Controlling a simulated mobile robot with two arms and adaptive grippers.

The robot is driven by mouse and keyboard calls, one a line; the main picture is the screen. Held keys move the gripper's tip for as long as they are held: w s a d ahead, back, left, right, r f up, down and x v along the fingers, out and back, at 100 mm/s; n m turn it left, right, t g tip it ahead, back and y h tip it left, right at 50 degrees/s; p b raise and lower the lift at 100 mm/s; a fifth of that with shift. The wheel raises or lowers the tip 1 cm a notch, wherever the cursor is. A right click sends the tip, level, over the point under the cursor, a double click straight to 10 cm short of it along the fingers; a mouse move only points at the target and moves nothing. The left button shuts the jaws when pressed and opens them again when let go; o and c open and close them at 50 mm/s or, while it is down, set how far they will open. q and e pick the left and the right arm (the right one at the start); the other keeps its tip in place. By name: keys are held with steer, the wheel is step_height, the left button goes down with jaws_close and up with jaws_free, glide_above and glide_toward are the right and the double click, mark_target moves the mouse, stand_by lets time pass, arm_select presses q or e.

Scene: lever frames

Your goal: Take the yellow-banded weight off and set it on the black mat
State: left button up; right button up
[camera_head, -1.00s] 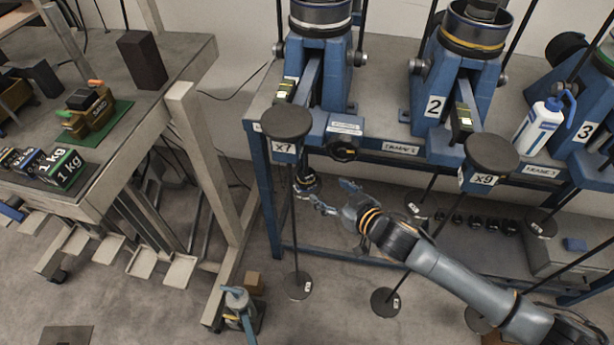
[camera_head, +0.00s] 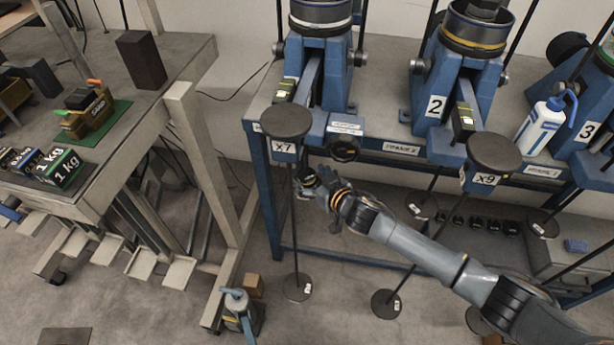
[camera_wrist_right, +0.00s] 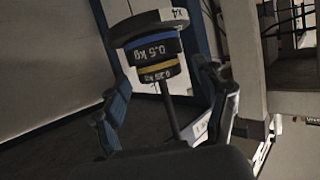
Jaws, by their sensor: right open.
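In the right wrist view, a stack of dark round weights hangs on a thin rod. My right gripper (camera_wrist_right: 165,105) is open, with one finger on each side of the rod; the stack shows beyond the fingertips, apparently not gripped. My left gripper is out of view.
The blue bench (camera_head: 390,157) with lever frames stands above my right arm. Disc-footed rods, such as one with a round foot (camera_head: 297,287), hang near the arm. A teal-topped object (camera_head: 238,303) stands on the floor.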

mark_target(311, 179)
steer(key=c, duration=1.2)
steer(key=shift+r, duration=0.15)
steer(key=shift+r, duration=0.25)
step_height(311, 179, up, 3)
steer(key=shift+r+p, duration=0.15)
steer(key=shift+p, duration=0.2)
steer(key=s+d, duration=1)
steer(key=s, duration=0.5)
